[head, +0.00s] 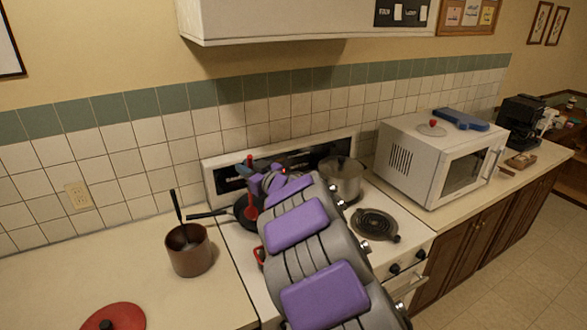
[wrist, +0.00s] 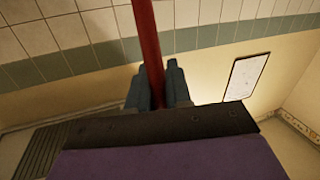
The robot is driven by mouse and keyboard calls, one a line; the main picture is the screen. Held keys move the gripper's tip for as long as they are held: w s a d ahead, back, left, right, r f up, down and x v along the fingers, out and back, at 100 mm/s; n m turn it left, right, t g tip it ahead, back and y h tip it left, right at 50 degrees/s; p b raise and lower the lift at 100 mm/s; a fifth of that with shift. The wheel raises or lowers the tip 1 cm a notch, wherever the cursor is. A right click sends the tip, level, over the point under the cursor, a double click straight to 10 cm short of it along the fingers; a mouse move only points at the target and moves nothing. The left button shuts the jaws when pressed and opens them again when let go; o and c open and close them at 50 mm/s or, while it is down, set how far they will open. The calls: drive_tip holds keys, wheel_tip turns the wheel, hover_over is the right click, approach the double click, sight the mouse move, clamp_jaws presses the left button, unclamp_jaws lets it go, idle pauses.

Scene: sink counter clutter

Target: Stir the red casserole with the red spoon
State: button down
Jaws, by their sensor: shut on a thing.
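My gripper (head: 262,182) is over the stove and shut on the red spoon (head: 252,207). The spoon is held roughly upright, with its wide end down. In the wrist view, the red handle (wrist: 150,45) runs up from between my gripper's fingers (wrist: 157,88). A small piece of red rim, apparently the red casserole (head: 259,255), shows at the left front of the stove; my arm hides most of it. In the picture the spoon's lower end is above this rim. I see no contact between them. The casserole's inside is hidden.
A dark frying pan (head: 240,210) and a steel pot (head: 341,180) are on the back burners. A brown saucepan (head: 188,250) and a red lid (head: 114,317) are on the left counter. A microwave (head: 437,158) stands right.

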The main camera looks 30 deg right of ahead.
drive_tip(key=s+d+r+n+g+y, duration=0.2)
drive_tip(key=s+d+n+y, duration=0.1)
drive_tip(key=s+d, duration=0.65)
wheel_tip(320, 180, down, 13)
drive_tip(key=w+d+b, duration=0.1)
drive_tip(key=b, duration=0.6)
drive_tip(key=shift+w, duration=0.2)
idle(0.4)
drive_tip(key=shift+d+f, duration=0.1)
drive_tip(key=shift+f, duration=0.05)
drive_tip(key=shift+w, duration=0.15)
